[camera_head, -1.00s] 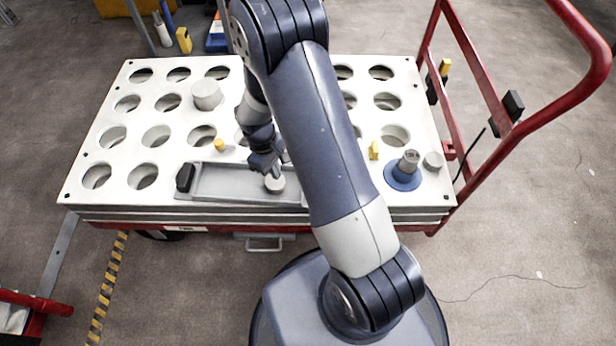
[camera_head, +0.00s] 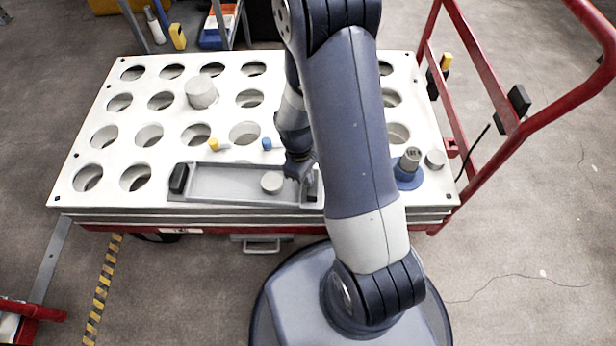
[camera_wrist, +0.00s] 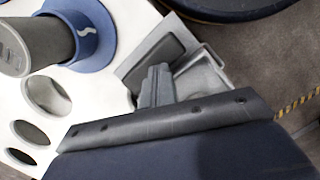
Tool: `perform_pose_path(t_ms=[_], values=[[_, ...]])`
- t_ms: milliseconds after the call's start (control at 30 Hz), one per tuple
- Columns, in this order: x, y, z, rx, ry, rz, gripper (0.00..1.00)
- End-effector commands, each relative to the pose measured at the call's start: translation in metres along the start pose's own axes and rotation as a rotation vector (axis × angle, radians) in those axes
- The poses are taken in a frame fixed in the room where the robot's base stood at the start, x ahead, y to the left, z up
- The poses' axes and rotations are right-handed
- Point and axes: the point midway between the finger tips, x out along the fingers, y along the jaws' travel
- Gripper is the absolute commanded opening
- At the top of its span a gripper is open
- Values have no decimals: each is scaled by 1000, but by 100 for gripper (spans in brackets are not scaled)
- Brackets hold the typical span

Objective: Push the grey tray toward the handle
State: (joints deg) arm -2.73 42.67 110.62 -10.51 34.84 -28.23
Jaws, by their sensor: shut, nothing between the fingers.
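The grey tray (camera_head: 235,194) lies along the front edge of the white board with round holes (camera_head: 110,155). A black block stands at each end: the left one (camera_head: 178,178) is clear, the right one (camera_head: 312,186) is partly covered by my arm. A light grey disc (camera_head: 271,182) lies in the tray. My gripper (camera_head: 302,176) is shut and empty, at the tray's right end beside that block. In the wrist view the shut fingers (camera_wrist: 157,72) point at the tray end with its dark block (camera_wrist: 158,50); I cannot tell whether they touch.
The red cart handle (camera_head: 545,115) rises at the right. A larger grey cylinder (camera_head: 200,92) and small yellow (camera_head: 214,144) and blue (camera_head: 267,143) pegs are behind the tray.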

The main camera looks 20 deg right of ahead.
Motion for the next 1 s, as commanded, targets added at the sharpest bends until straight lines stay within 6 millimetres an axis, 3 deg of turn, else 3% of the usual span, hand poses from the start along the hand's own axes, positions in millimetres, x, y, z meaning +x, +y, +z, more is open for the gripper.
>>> perform_pose_path(t_ms=[167,433,733,1000], values=[[6,-2,-6,0,0,-4,0],[1,-2,-38,0,2,-3,0],[1,-2,-37,1,1,-5,0],[-14,-2,-34,1,1,-4,0]])
